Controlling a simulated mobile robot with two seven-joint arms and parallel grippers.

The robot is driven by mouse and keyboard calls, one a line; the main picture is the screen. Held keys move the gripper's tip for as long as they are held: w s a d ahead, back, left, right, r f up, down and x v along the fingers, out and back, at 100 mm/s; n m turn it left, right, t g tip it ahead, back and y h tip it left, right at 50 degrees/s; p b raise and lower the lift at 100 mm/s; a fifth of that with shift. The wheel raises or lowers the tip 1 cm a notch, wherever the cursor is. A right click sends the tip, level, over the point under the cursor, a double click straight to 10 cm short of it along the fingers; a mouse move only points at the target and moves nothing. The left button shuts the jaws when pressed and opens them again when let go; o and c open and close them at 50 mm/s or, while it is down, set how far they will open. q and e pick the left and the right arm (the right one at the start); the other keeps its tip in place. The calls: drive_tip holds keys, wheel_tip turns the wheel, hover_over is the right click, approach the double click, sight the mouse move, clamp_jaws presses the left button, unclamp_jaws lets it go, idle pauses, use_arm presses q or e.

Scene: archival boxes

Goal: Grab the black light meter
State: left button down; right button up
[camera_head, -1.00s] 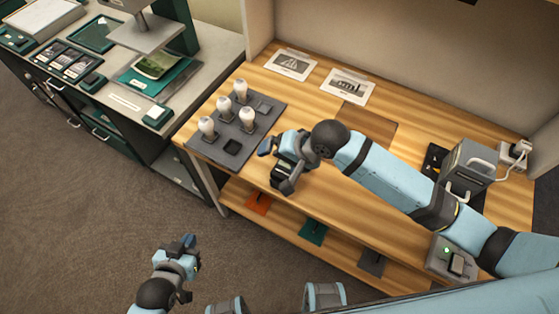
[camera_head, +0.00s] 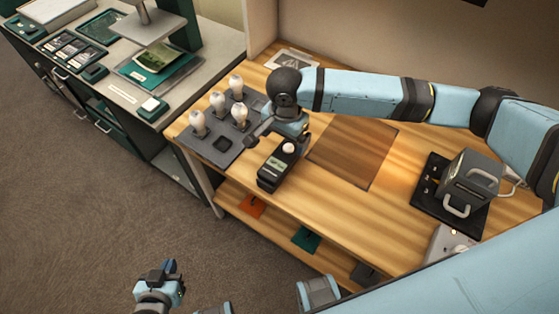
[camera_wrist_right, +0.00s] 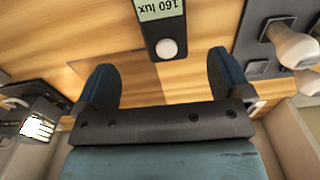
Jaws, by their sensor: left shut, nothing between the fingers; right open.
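The black light meter (camera_head: 272,174) lies on the wooden bench, right of the grey bulb tray. It has a white dome and a small display. In the right wrist view the meter (camera_wrist_right: 163,30) shows its dome end and an upside-down "160 lux" reading; its other end is cut off. My right gripper (camera_head: 283,130) is open and empty just behind the dome end. In its wrist view the two blue fingers (camera_wrist_right: 162,80) stand apart, and the dome lies ahead between their lines. My left gripper (camera_head: 164,270) is shut and empty, low over the floor, away from the bench.
Several white bulbs stand on the grey tray (camera_head: 222,150) beside my right gripper. A grey device (camera_head: 468,183) stands on a black mat at the right. A brown panel (camera_head: 352,152) lies clear mid-bench. A lower shelf runs beneath the front edge.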

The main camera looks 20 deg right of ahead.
sight(282, 157)
drive_tip(key=f, duration=0.8)
drive_tip(key=shift+w+a+f, duration=0.1)
drive_tip(key=shift+a+f, duration=0.1)
drive_tip(key=shift+f, duration=0.15)
drive_tip(key=c, duration=1.1)
